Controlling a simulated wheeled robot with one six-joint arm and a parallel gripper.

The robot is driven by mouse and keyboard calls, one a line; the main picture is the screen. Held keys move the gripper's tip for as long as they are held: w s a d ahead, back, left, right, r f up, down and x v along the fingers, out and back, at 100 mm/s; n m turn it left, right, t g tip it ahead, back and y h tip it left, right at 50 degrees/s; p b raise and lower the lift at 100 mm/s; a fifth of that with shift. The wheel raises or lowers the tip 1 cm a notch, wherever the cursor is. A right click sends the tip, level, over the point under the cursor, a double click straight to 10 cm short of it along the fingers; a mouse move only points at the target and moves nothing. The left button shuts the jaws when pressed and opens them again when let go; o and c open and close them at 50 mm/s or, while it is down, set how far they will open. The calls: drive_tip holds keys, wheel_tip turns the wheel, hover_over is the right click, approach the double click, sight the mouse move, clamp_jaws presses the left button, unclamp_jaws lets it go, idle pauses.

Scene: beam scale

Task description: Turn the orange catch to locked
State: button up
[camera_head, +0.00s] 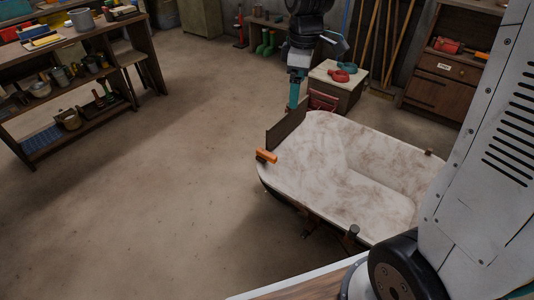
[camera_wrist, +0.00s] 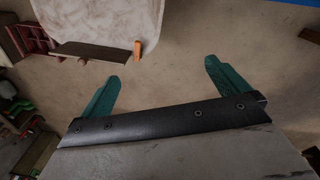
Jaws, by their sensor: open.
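The orange catch (camera_head: 266,156) sits at the left edge of the pale, stained tub (camera_head: 345,165), near a dark upright board (camera_head: 285,130). In the wrist view the catch (camera_wrist: 137,50) is a small orange bar at the edge of the pale tub (camera_wrist: 100,20), beside the dark board (camera_wrist: 90,53). My gripper (camera_head: 295,95) is beyond the tub's far left corner in the head view. In the wrist view its two teal fingers (camera_wrist: 164,72) are spread apart with nothing between them. The catch shows beyond the fingertips, not touching them.
A wooden shelf unit (camera_head: 75,75) with tools and pots stands at the left. A cabinet (camera_head: 338,90) with red and teal items is behind the tub. A dark wooden cabinet (camera_head: 445,75) stands at the back right. The concrete floor left of the tub is clear.

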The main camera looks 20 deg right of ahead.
drive_tip(key=w+f+n, duration=0.3)
drive_tip(key=w+f, duration=0.4)
drive_tip(key=w, duration=0.1)
drive_tip(key=n, duration=1)
hover_over(266, 153)
drive_tip(key=shift+g, duration=0.4)
wheel_tip(266, 153, down, 26)
drive_tip(key=shift+s+d+f, duration=0.1)
drive_tip(key=shift+d+f, duration=0.05)
drive_tip(key=shift+f, duration=0.1)
wheel_tip(266, 153, down, 8)
drive_tip(key=shift+f, duration=0.2)
drive_tip(key=shift+w+f, duration=0.2)
drive_tip(key=shift+f, duration=0.55)
